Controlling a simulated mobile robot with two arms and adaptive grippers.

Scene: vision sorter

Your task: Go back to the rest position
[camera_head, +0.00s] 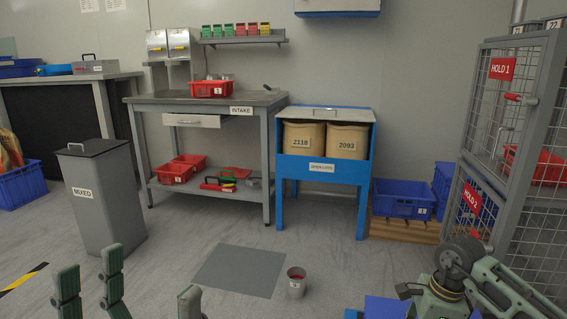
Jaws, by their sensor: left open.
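My left gripper (128,283) shows at the bottom left with its grey-green fingers spread apart. It is open and nothing shows between the fingers. Its palm is below the picture's edge. My right arm (462,262) comes in at the bottom right with its joint and links in view. Its fingers do not show. A small grey cup with something red inside (296,288) stands to the right of the left gripper in the picture, apart from it.
The INTAKE bench (258,105) holds a red bin (211,89). The MIXED bin (103,205) stands at left. A blue stand (322,182) holds two sacks. The HOLD cage (481,130) is at right. A grey floor mat (240,270) lies clear; a blue object (384,307) is near my right arm.

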